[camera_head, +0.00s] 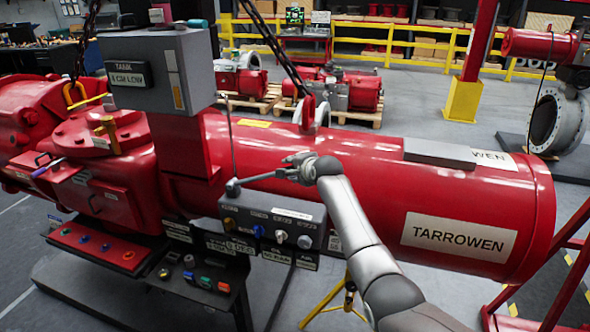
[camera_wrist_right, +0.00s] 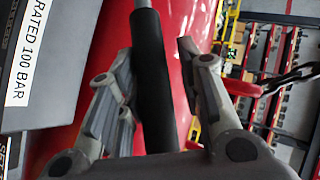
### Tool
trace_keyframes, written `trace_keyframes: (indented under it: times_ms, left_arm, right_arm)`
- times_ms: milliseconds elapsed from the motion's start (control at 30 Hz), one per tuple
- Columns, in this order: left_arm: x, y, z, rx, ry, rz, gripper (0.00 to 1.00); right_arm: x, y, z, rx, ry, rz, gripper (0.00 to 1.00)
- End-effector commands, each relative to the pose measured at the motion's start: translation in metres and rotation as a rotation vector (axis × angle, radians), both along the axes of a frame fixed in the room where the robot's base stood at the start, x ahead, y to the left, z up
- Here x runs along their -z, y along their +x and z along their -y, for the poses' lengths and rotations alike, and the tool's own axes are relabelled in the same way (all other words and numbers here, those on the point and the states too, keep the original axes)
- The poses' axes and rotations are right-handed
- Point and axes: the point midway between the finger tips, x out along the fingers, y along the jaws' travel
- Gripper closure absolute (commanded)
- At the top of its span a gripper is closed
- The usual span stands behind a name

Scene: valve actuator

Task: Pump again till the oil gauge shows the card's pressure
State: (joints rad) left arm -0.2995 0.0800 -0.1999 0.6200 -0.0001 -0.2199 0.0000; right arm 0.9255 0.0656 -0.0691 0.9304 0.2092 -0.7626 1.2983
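The hand pump lever (camera_head: 257,180) runs from a grey pivot on the dark control box (camera_head: 262,208) rightward to my right gripper (camera_head: 296,169). In the right wrist view its black grip (camera_wrist_right: 151,75) lies between the fingers of my right gripper (camera_wrist_right: 158,95). The fingers stand apart, with a clear gap on the right side of the grip; contact on the left is unclear. A label (camera_wrist_right: 18,58) there reads "RATED 100 BAR". Small plates under the control box carry text too small to read surely. I cannot make out an oil gauge dial. My left gripper is out of view.
The red TARROWEN cylinder (camera_head: 400,195) lies behind the lever. Colored knobs line the control box's front. A yellow stand (camera_head: 335,298) is below my right arm. A chain hangs above.

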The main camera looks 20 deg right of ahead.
Motion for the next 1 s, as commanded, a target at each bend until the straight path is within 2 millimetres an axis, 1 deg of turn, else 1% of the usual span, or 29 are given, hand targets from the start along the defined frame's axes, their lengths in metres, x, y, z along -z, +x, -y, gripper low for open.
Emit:
trace_keyframes:
  times_ms: [267, 467, 767, 1000]
  left_arm:
    - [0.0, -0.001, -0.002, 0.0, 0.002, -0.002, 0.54]
    - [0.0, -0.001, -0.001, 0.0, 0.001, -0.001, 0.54]
    - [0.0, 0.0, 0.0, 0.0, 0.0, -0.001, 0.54]
    - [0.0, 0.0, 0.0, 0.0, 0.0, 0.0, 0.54]
  right_arm:
    - [0.002, -0.001, 0.0, 0.0, 0.0, -0.003, 0.67]
    - [-0.001, -0.009, 0.001, -0.001, 0.0, -0.004, 0.67]
    - [-0.015, -0.035, 0.004, 0.0, 0.0, -0.003, 0.67]
    - [-0.028, -0.059, 0.006, -0.001, 0.0, -0.002, 0.67]
